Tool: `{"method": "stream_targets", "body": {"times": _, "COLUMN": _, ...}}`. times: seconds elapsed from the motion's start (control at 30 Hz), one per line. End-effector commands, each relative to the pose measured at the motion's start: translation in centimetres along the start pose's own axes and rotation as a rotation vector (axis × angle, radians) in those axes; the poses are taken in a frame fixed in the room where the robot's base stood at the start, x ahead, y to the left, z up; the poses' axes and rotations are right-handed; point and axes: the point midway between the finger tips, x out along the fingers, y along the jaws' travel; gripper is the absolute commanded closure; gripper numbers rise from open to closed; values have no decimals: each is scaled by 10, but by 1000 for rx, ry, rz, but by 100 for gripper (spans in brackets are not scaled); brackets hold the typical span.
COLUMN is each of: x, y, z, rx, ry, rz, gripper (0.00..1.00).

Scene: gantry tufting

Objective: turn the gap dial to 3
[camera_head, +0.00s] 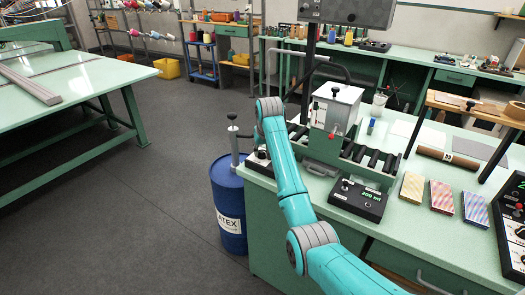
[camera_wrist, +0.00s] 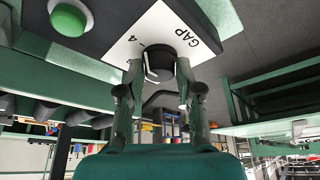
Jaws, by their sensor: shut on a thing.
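The gap dial (camera_wrist: 160,64) is a dark round knob on a white plate (camera_wrist: 140,28) lettered GAP, with a figure 4 visible. My gripper (camera_wrist: 158,78) is shut on the dial, one finger on each side of it. The dial's pointer and the other figures are hidden or too small to read. In the head view my arm hides the gripper and the dial, near a small dark box with a white face (camera_head: 258,157) at the bench's left corner.
A green button (camera_wrist: 68,18) sits on the same housing beside the plate. A blue drum (camera_head: 228,205) stands left of the green bench (camera_head: 300,200).

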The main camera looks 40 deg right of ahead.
Motion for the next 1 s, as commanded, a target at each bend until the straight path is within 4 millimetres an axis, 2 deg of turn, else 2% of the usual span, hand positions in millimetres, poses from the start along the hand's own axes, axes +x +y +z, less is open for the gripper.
{"method": "stream_targets", "body": {"times": 0.27, "x": 0, "y": 2, "z": 0, "rx": -154, "ry": 0, "rz": -64, "gripper": 100}}
{"method": "stream_targets", "body": {"times": 1.0, "x": 0, "y": 4, "z": -2, "rx": -756, "ry": 0, "rz": -314, "gripper": 100}}
